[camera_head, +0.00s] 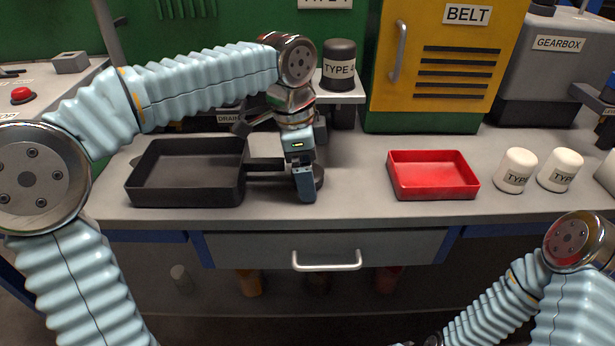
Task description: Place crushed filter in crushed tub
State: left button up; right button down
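My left gripper (305,188) points down over the bench, right of the black tray. Its fingers overlap in this view, so its opening cannot be told. A dark round thing (319,177) shows partly behind the fingers; I cannot tell whether it is the crushed filter or whether it is held. No tub carries a readable "crushed" label. A shallow red tub (433,190) stands right of the gripper and looks empty. A black tray (186,197) stands to the left, with a dark bar reaching toward the gripper. My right arm is low at the right; its gripper is out of frame.
A black filter (339,80) labelled TYPE stands on a raised shelf behind. Two white filters (516,158) (560,157) stand right of the red tub. A yellow BELT cabinet (450,95) and grey gearbox (540,105) border the back. Bench lies clear between gripper and red tub.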

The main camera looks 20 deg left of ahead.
pick_arm(q)
jog(key=shift+r, duration=0.15)
jog(key=c, duration=1.4)
